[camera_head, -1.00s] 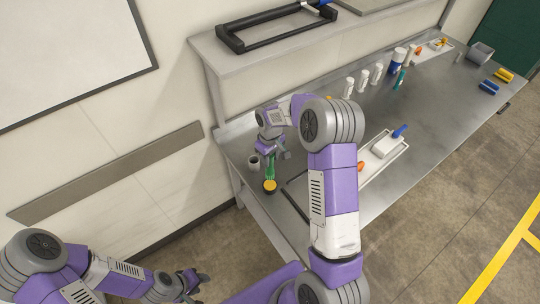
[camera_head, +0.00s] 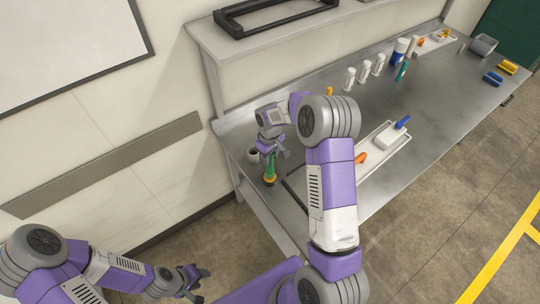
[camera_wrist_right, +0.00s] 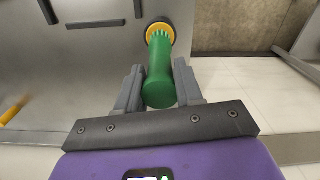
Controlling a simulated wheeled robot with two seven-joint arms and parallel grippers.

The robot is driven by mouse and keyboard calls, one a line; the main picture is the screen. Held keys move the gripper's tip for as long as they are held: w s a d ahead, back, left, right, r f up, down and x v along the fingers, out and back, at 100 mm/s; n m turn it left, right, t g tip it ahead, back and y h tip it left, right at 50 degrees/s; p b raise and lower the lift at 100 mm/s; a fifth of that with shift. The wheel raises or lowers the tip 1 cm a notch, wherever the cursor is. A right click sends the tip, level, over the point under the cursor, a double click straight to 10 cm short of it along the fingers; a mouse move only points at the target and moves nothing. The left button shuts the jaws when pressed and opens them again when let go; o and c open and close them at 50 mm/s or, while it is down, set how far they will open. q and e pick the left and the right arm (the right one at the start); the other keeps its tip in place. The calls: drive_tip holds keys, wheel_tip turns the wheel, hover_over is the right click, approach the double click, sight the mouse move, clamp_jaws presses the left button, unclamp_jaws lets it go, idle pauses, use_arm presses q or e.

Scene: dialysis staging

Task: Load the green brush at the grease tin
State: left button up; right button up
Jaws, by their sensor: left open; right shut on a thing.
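The green brush (camera_head: 270,163) is shut in my right gripper (camera_head: 272,155) near the left end of the bench. It points down at the grease tin (camera_head: 269,182), a small dark tin with yellow grease. In the right wrist view the green brush (camera_wrist_right: 160,75) stands between the two fingers (camera_wrist_right: 160,88), and its far end overlaps the yellow of the grease tin (camera_wrist_right: 160,28). My left gripper (camera_head: 194,282) is open and empty, low at the left, away from the bench.
A grey cup (camera_head: 253,156) stands just left of the brush. The bench (camera_head: 430,108) is clear at middle right.

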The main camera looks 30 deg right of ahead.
drive_tip(key=shift+f+b, duration=0.55)
idle(1.7)
drive_tip(key=shift+r+p, duration=2.3)
drive_tip(key=shift+r, duration=1.3)
drive_tip(key=shift+f, duration=0.1)
